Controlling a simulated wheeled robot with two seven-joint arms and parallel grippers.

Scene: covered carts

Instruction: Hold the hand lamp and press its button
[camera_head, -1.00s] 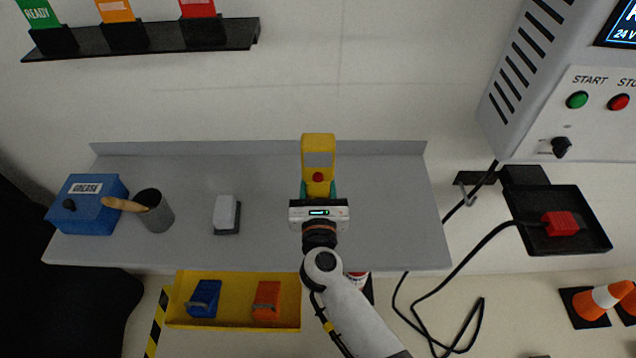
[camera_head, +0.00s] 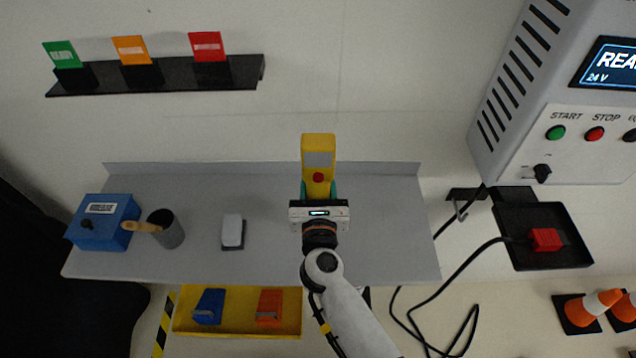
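The hand lamp (camera_head: 319,146) is yellow, with a grey panel and a red button (camera_head: 318,177) facing me. My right gripper (camera_head: 319,192) comes in from the lower right, and its teal fingers are shut on the lower part of the lamp, one on each side. The lamp is upright in the picture, in front of the grey shelf and wall. The lamp's lower end is hidden behind the gripper body. Nothing presses the red button. My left gripper is not in view.
The grey shelf (camera_head: 385,225) carries a blue grease box (camera_head: 103,236), a dark cup with a brush (camera_head: 170,232) and a white-and-grey block (camera_head: 232,231). A yellow tray (camera_head: 237,327) sits below. A control cabinet (camera_head: 520,110) and black tray (camera_head: 515,250) with a red plug stand right.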

